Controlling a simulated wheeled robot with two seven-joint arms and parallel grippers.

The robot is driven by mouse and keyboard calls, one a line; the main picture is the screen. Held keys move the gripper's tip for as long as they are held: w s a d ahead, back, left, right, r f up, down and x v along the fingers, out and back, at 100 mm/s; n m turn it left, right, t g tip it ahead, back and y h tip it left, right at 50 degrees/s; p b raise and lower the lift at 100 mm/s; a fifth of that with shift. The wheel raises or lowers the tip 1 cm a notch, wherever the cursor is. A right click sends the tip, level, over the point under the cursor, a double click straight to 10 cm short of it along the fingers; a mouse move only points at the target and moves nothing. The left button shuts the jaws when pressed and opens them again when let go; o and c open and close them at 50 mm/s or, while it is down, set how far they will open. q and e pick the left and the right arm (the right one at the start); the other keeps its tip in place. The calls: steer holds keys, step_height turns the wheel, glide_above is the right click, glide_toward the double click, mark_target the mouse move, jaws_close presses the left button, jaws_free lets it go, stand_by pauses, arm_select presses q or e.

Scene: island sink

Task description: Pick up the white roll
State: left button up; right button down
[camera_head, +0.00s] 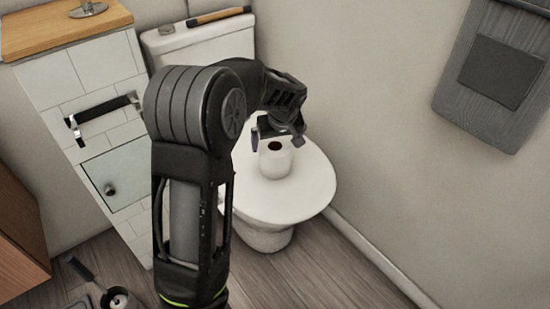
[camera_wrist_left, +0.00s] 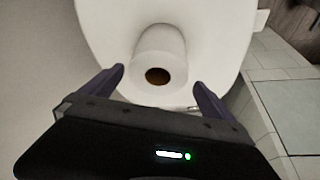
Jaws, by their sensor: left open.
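The white roll (camera_head: 275,161) stands upright on the closed white toilet lid (camera_head: 300,196) in the head view. Its brown core opening faces up. My left gripper (camera_head: 277,139) is just above and behind the roll, pointing down, with its fingers apart. In the left wrist view the roll (camera_wrist_left: 158,58) lies between and beyond the two fingertips of the open gripper (camera_wrist_left: 160,78). No finger visibly touches it. My left arm hides part of the lid's left side and the toilet behind. My right gripper is not in view.
The toilet tank (camera_head: 200,42) stands behind, with a wooden-handled item (camera_head: 220,16) on top. A tiled cabinet (camera_head: 95,110) with a black bar (camera_head: 103,110) is on the left. A wall with a hanging grey towel (camera_head: 490,75) is on the right.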

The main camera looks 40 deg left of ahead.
arm_select(q)
steer(key=shift+b+x, duration=0.45)
steer(key=shift+x, duration=0.9)
steer(key=b+x, duration=0.2)
steer(key=x, duration=0.3)
steer(key=shift+w+d+f, duration=0.1)
steer(key=shift+w+f, duration=0.05)
steer(key=shift+c, duration=0.6)
steer(key=c, duration=1.2)
